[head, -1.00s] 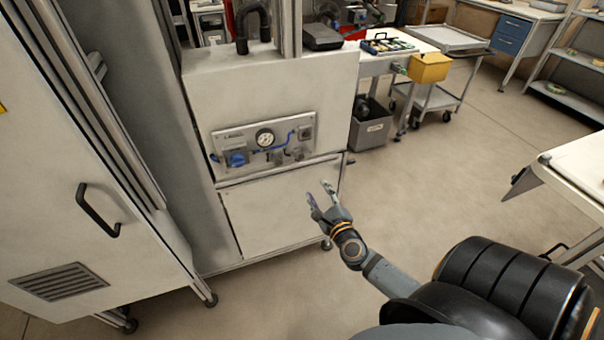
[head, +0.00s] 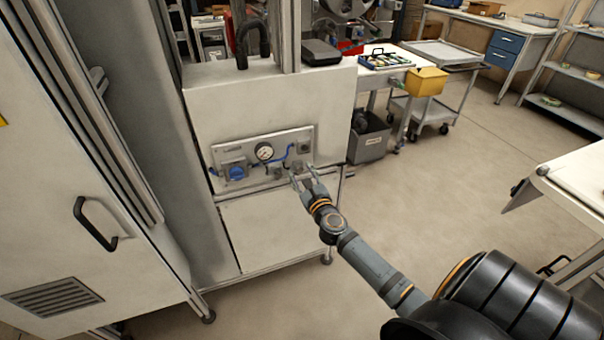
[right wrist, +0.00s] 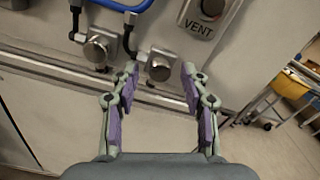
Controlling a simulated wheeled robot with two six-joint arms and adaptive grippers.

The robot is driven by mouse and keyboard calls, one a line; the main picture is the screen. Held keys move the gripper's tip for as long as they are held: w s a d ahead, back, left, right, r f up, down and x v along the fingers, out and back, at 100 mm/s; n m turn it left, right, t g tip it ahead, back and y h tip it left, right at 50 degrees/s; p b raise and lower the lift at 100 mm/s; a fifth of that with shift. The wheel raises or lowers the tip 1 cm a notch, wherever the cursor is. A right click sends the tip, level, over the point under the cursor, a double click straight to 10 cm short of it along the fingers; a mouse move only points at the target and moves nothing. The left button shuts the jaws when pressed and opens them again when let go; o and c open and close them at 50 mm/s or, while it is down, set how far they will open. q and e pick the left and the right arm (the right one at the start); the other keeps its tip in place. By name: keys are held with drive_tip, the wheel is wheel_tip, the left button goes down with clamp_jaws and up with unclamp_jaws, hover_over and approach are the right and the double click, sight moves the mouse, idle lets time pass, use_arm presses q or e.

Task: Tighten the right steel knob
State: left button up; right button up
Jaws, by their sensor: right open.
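Two steel knobs sit low on the panel (head: 232,150) on the machine's front. In the right wrist view the right steel knob (right wrist: 160,66) is a squarish metal knob under a black hose, and the left steel knob (right wrist: 99,47) is to its left. My right gripper (head: 304,172) is open in front of the panel's lower right part. In the right wrist view my right gripper (right wrist: 159,70) has its two fingers apart, with the right knob showing between the tips, not gripped. In the head view the fingers partly cover the knobs. My left gripper is not in view.
The panel also carries a gauge (head: 264,151), a blue knob (head: 236,172), blue hose and a VENT label (right wrist: 199,27). A cabinet (head: 85,190) with a black handle stands at the left. Open floor (head: 420,200) lies to the right of the machine.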

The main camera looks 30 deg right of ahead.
drive_tip(key=shift+w, duration=0.1)
clamp_jaws()
drive_tip(key=shift+m, duration=0.3)
drive_tip(key=m, duration=0.2)
drive_tip(key=shift+f+m, duration=0.1)
drive_tip(key=shift+m, duration=0.3)
drive_tip(key=m+b, duration=0.1)
drive_tip(key=m, duration=0.2)
drive_tip(key=shift+m, duration=0.3)
drive_tip(key=m+b, duration=0.1)
drive_tip(key=m, duration=0.2)
drive_tip(key=shift+m, duration=0.3)
drive_tip(key=shift+m+b, duration=0.35)
drive_tip(key=shift+m, duration=1.55)
